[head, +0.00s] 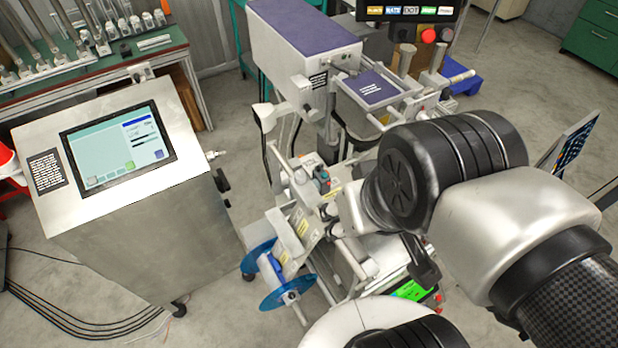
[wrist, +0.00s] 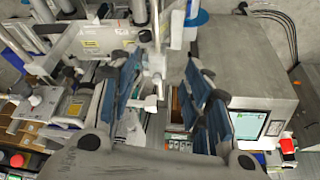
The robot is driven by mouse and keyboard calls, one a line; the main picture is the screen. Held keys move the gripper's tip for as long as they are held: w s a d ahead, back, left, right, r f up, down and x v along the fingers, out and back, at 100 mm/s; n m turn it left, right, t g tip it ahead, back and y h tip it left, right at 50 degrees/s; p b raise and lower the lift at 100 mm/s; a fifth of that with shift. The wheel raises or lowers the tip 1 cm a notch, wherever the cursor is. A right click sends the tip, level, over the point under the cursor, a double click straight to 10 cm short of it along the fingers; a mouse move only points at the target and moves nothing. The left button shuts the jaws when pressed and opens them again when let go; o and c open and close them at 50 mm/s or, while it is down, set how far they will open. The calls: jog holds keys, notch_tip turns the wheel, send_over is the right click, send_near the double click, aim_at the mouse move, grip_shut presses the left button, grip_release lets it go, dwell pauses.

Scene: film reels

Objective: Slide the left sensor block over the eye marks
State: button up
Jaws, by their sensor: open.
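My gripper (wrist: 160,75) is open in the wrist view, with its two blue-padded fingers apart and nothing held between them. A pale metal post and arm of the machine show beyond and between the fingers; I cannot tell how far away they are. In the head view, a small dark block with teal and red parts (head: 322,179) sits on the machine's middle section, left of my arm. I cannot tell whether it is the left sensor block. The eye marks are too small to make out. My arm hides the machine's right middle part in the head view.
A grey cabinet with a touchscreen (head: 118,146) stands at the left. A blue reel (head: 287,290) sits low at the machine's front. The machine's purple-topped housing (head: 300,30) rises behind. A bench with metal rods (head: 95,50) is at the back left. Bare floor shows between.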

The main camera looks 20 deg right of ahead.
jog(key=shift+o, duration=0.5)
jog(key=shift+o, duration=0.6)
jog(key=shift+w, duration=0.1)
jog(key=shift+o, duration=0.4)
jog(key=shift+w+r, duration=0.2)
jog(key=shift+w, duration=0.15)
jog(key=n+g, duration=0.3)
jog(key=g, duration=0.2)
send_over(310, 195)
notch_tip(310, 195, down, 4)
notch_tip(310, 195, down, 18)
jog(key=b, duration=0.7)
jog(key=shift+r, duration=0.2)
